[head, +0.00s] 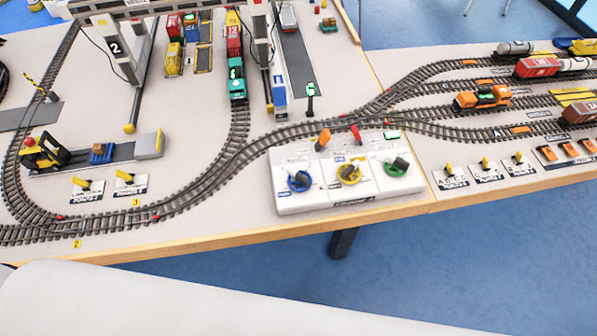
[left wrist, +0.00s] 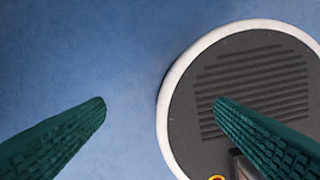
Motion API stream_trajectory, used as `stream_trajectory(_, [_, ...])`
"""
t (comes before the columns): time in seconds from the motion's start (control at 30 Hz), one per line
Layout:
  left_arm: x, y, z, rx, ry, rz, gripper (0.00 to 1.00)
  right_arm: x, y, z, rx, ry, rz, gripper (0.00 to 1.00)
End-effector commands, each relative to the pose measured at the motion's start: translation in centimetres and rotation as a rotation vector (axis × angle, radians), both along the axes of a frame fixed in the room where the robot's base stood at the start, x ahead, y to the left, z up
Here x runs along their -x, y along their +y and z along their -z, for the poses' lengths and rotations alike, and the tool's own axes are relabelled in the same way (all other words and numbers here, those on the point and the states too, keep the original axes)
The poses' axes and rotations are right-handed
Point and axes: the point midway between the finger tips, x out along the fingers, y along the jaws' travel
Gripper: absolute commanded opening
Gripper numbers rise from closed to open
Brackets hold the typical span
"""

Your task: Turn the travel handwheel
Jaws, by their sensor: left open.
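A white control box (head: 290,203) stands near the table's front edge in the head view. On its top are three round controls with dark handles: a blue one (head: 299,181), a yellow one (head: 349,173) and a green one (head: 397,167). Their labels are too small to read, so I cannot tell which one is the travel handwheel. My left gripper (left wrist: 160,100) shows only in the left wrist view. Its two green fingers are apart with nothing between them, above blue floor and away from the controls. My right gripper is in neither view.
An orange lever (head: 323,138) and a red lever (head: 356,134) stand at the box's back. Model track (head: 240,163) curves behind it. Small yellow switches (head: 485,164) sit to its right. A gantry crane leg (head: 113,48) stands at the back left. Blue floor (head: 450,255) is clear in front.

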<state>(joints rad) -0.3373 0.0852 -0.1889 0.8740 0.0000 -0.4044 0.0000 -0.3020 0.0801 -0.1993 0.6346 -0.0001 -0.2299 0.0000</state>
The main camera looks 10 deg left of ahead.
Motion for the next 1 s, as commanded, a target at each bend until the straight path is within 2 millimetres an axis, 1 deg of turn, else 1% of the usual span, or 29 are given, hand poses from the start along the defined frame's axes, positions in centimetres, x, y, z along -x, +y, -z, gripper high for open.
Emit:
stream_trajectory(0.03, [-1.5, -0.3, -1.0, 0.002, -0.013, -0.002, 0.78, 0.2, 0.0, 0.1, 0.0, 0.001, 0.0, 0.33])
stream_trajectory(0.17, [-5.0, -0.9, -4.1, 0.005, -0.034, -0.007, 0.78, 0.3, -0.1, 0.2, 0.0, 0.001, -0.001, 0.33])
stream_trajectory(0.27, [-7.8, -1.4, -7.4, 0.008, -0.055, -0.011, 0.78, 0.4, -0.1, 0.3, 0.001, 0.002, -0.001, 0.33])
stream_trajectory(0.3, [-8.8, -1.5, -9.1, 0.009, -0.064, -0.014, 0.78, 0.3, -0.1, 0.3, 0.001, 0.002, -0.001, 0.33])
stream_trajectory(0.37, [-10.3, -1.8, -11.8, 0.011, -0.077, -0.016, 0.78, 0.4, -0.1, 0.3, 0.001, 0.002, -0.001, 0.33])
stream_trajectory(0.4, [-11.2, -1.9, -13.6, 0.011, -0.086, -0.019, 0.78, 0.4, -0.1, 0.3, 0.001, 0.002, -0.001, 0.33])
stream_trajectory(0.43, [-11.7, -1.9, -15.1, 0.013, -0.092, -0.019, 0.78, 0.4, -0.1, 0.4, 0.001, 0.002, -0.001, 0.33])
stream_trajectory(0.5, [-12.7, -2.1, -18.2, 0.014, -0.106, -0.022, 0.78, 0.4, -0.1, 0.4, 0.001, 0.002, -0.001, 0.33])
stream_trajectory(0.6, [-13.5, -2.2, -22.2, 0.015, -0.121, -0.024, 0.78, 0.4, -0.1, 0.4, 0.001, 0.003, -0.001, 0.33])
stream_trajectory(0.7, [-14.0, -2.3, -25.5, 0.02, -0.135, -0.026, 0.78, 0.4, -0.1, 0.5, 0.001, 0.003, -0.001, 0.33])
stream_trajectory(0.87, [-14.5, -2.8, -30.3, 0.035, -0.157, -0.023, 0.78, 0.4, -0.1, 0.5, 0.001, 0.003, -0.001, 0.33])
stream_trajectory(0.97, [-15.1, -3.6, -33.4, 0.059, -0.175, -0.011, 0.78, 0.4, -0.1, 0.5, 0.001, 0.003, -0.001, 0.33])
stream_trajectory(1.0, [-15.5, -4.2, -34.9, 0.078, -0.184, 0.0, 0.78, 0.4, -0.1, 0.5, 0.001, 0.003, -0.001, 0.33])
